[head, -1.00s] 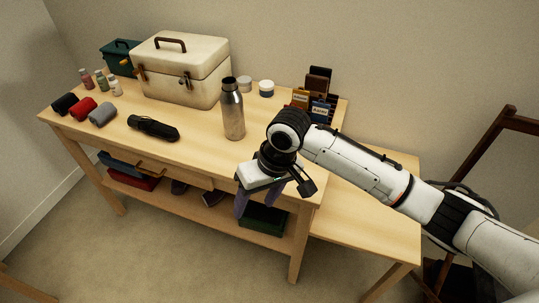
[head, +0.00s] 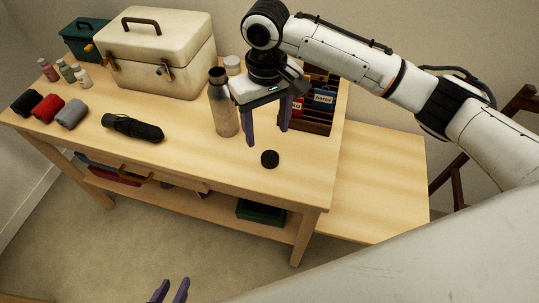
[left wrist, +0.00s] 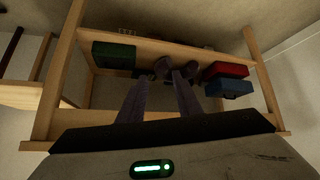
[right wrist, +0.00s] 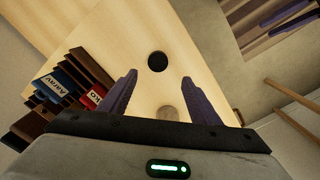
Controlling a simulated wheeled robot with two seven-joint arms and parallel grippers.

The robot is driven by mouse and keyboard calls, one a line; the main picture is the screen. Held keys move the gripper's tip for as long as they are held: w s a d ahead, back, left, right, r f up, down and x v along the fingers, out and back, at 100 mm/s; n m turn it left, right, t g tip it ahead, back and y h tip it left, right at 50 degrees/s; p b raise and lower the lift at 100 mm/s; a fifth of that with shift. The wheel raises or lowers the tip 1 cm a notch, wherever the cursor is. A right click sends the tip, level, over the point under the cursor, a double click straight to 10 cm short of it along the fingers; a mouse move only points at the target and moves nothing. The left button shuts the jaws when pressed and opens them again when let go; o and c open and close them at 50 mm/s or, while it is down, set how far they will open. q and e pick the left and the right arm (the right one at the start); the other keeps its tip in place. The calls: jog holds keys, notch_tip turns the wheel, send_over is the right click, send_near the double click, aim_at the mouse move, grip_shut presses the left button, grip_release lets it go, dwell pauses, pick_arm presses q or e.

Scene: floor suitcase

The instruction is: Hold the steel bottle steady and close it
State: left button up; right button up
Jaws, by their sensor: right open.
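The steel bottle (head: 224,110) stands upright on the table, its dark top showing. A small black round cap (head: 270,159) lies on the tabletop to the right of the bottle; it also shows in the right wrist view (right wrist: 157,62). My right gripper (head: 266,140) is open and empty, fingers pointing down, just right of the bottle and behind the cap. My left gripper (head: 171,290) is low at the bottom edge, in front of the table, with only its fingertips showing. In the left wrist view its fingers (left wrist: 162,78) are apart with nothing between them.
A cream case (head: 155,60) stands behind the bottle. A folded black umbrella (head: 132,127) and rolled cloths (head: 48,107) lie to the left. A card organizer (head: 312,110) stands behind my right gripper. The table's front right is clear. A lower shelf holds a green box (left wrist: 113,56).

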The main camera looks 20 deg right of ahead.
send_over(270, 157)
jog(key=shift+w+a+f, duration=0.1)
jog(key=shift+a+f, duration=0.05)
jog(key=shift+f, duration=0.9)
jog(key=shift+w+a+f, duration=0.1)
jog(key=shift+f, duration=0.95)
jog(key=shift+s+d+f, duration=0.1)
jog(key=shift+d+f, duration=0.05)
jog(key=shift+f, duration=1.15)
jog(key=shift+s+d+f, duration=0.1)
jog(key=shift+f, duration=1.2)
jog(key=c, duration=1.1)
notch_tip(270, 157, up, 10)
